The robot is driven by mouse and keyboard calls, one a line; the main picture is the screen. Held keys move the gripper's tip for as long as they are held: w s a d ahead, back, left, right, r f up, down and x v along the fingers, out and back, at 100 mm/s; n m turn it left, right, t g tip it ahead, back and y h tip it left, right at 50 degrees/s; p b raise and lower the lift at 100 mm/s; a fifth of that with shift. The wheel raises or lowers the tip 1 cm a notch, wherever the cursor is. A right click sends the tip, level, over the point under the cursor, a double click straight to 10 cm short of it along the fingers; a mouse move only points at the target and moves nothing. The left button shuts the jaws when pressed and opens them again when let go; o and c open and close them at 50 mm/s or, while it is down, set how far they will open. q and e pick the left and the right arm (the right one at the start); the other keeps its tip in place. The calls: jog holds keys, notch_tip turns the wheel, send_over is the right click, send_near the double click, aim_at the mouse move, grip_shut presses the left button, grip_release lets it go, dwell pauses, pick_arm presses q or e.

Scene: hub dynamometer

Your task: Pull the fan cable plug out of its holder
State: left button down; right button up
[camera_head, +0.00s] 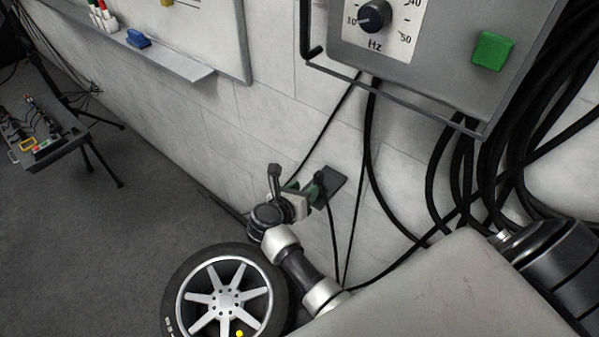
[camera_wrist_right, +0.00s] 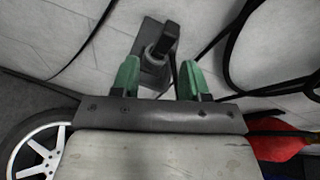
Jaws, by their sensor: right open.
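The fan cable plug (camera_wrist_right: 160,42) is a black plug standing in a dark grey holder (camera_wrist_right: 150,72) on the wall, in the right wrist view. In the head view the holder (camera_head: 330,180) shows as a dark plate low on the wall, with the plug (camera_head: 318,177) partly hidden at its left side by my gripper. My right gripper (camera_head: 312,196) has green fingers and is in front of the holder. In the right wrist view my right gripper (camera_wrist_right: 158,75) is open, one finger on each side of the plug's line, with nothing held. My left gripper is out of view.
A control box (camera_head: 430,50) with a dial and green button hangs above. Black cables (camera_head: 450,180) hang along the wall at the right. A whiteboard (camera_head: 200,35) and a tool tray (camera_head: 40,135) are at the left.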

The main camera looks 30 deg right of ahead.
aim_at(316, 176)
jog(key=d+m, duration=0.1)
jog(key=w+d+m+g+y+b, duration=0.1)
jog(key=m, duration=0.1)
jog(key=w+d+m+g+b, duration=0.1)
jog(key=d, duration=0.1)
jog(key=shift+d+f+y, duration=0.1)
jog(key=shift+f+y, duration=0.25)
jog(key=shift+y, duration=0.05)
jog(key=shift+b+x, duration=0.9)
jog(key=shift+x, duration=0.05)
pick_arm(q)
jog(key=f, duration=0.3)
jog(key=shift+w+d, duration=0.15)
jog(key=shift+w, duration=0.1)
pick_arm(e)
jog(key=shift+d+r, duration=0.1)
jog(key=shift+r, duration=0.05)
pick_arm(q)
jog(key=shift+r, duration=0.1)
pick_arm(e)
jog(key=shift+c, duration=0.3)
grip_shut()
pick_arm(q)
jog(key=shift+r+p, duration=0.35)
jog(key=shift+p, duration=0.05)
pick_arm(e)
jog(key=shift+r, duration=0.7)
